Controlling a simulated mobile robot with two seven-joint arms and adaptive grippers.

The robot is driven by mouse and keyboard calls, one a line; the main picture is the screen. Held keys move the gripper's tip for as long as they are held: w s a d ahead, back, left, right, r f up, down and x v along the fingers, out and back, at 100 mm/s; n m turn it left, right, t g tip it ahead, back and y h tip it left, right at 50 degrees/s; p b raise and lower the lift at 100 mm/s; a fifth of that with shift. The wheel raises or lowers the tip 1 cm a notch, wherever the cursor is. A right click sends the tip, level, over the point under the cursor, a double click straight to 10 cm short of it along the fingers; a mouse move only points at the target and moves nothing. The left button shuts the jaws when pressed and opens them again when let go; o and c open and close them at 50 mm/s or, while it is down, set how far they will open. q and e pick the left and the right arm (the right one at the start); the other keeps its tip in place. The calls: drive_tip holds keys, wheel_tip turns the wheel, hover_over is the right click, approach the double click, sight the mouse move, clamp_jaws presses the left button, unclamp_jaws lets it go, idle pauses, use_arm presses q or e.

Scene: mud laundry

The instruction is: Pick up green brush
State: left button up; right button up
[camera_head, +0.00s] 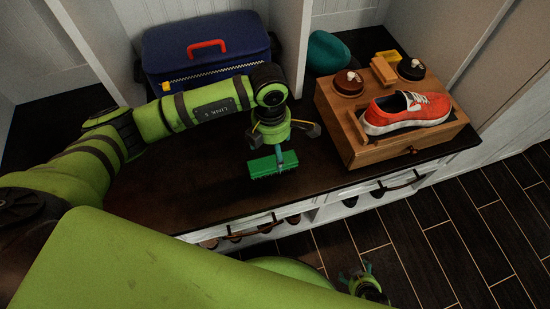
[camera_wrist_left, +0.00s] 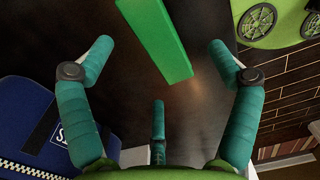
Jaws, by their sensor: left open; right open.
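The green brush (camera_head: 274,165) lies on the dark bench top, near its front edge, in the head view. In the left wrist view the brush (camera_wrist_left: 157,38) shows as a long green block at the top, beyond and between the fingertips. My left gripper (camera_head: 284,142) is above the brush with its teal fingers spread, and nothing is held. In the left wrist view my left gripper (camera_wrist_left: 159,62) is open. My right gripper (camera_head: 366,282) is low at the bottom of the head view, in front of the bench, open and empty.
A blue bag (camera_head: 205,48) with a red handle stands behind my left arm. A wooden shoe-care box (camera_head: 385,150) with a red shoe (camera_head: 408,112) stands at right. A teal cap (camera_head: 328,52) lies behind it. The dark bench top (camera_head: 205,200) is clear around the brush.

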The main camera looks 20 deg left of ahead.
sight(272, 159)
use_arm(q)
drive_tip(key=shift+w+a+f, duration=0.15)
drive_tip(key=shift+a+f, duration=0.1)
drive_tip(key=shift+a, duration=0.2)
wheel_tip(272, 159, down, 6)
drive_tip(key=shift+w+d+f, duration=0.1)
drive_tip(key=shift+d+f, duration=0.05)
drive_tip(key=shift+f, duration=0.1)
drive_tip(key=c, duration=1.3)
